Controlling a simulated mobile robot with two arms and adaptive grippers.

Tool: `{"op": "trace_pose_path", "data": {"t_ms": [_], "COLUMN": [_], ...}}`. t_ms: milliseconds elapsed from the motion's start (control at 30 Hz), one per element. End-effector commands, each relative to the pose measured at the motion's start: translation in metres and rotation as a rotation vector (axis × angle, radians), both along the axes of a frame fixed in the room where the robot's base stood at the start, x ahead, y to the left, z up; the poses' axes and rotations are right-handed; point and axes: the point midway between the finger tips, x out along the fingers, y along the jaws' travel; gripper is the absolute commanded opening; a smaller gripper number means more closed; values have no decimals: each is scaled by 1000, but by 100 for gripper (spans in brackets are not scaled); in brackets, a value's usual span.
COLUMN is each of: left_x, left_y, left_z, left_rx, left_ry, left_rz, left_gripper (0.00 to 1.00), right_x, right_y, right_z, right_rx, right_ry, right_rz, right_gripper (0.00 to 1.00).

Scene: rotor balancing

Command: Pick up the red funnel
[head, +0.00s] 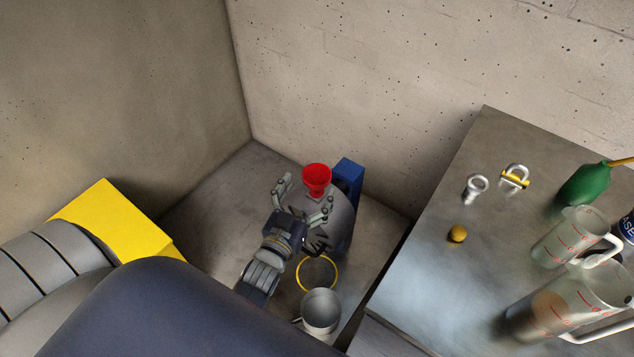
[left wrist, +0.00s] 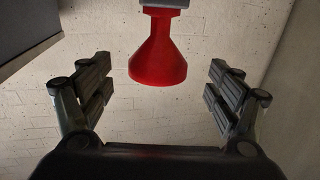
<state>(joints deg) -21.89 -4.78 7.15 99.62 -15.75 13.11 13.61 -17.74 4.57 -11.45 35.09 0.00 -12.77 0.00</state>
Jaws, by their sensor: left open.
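The red funnel (head: 316,177) stands with its wide mouth up at the top of a grey rounded body (head: 335,215) near the back corner. My left gripper (head: 304,196) is open and empty, with its fingers spread to either side of the funnel. In the left wrist view the red funnel (left wrist: 158,55) shows between and beyond the open fingers (left wrist: 158,88), apart from both. That view appears upside down, with the funnel's narrow end at a grey edge at the top. My right gripper is not in view.
A blue block (head: 349,172) stands right behind the grey body. A yellow ring (head: 317,273) and a metal mug (head: 321,310) are in front.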

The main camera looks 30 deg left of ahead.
Motion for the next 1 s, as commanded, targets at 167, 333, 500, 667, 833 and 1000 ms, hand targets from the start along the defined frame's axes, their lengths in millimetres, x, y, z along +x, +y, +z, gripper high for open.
{"op": "trace_pose_path", "data": {"t_ms": [167,333,500,667,833,1000], "left_x": [20,43,52,52,52,52], "left_y": [0,1,2,2,2,2], "left_z": [2,1,0,-1,-1,-1], "left_rx": [0,0,-1,0,0,0], "left_ry": [-2,0,1,1,1,1], "left_rz": [0,0,0,0,0,0], "left_gripper": [84,84,84,84,54,30], "right_x": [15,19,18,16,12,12], "right_y": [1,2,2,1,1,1], "right_z": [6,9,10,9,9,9], "right_rx": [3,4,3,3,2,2], "right_ry": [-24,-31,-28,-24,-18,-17], "right_rz": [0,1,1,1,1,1], "right_gripper": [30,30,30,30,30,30]}}
